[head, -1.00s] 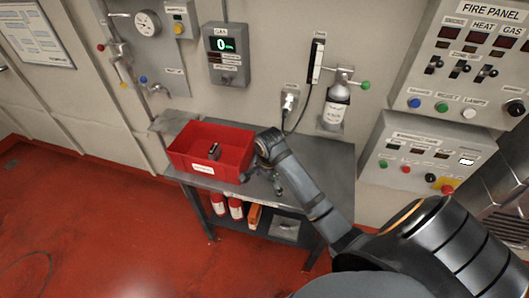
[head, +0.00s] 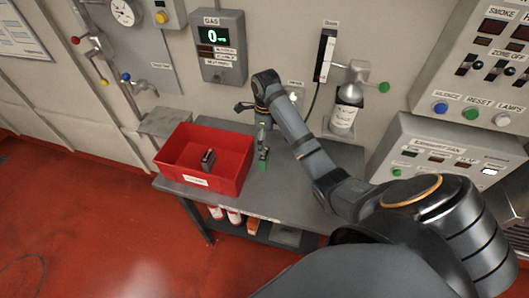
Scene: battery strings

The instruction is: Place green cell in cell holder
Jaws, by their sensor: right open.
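A small green cell (head: 262,167) stands on the grey table, right of the red bin. My right gripper (head: 263,154) points down at its top end. The jaws are open; they partly cover the cell, and whether they touch it cannot be told. A small dark block with a lighter edge (head: 208,160) sits inside the red bin (head: 230,185); I cannot tell whether it is the cell holder. No other holder can be made out. My left gripper is not in view.
The red bin fills the left of the grey table (head: 285,190). Behind the table, a wall carries a gas meter box (head: 219,62), a grey bottle (head: 345,108) and a hose. Control panels (head: 450,160) stand at the right. The table's front right is clear.

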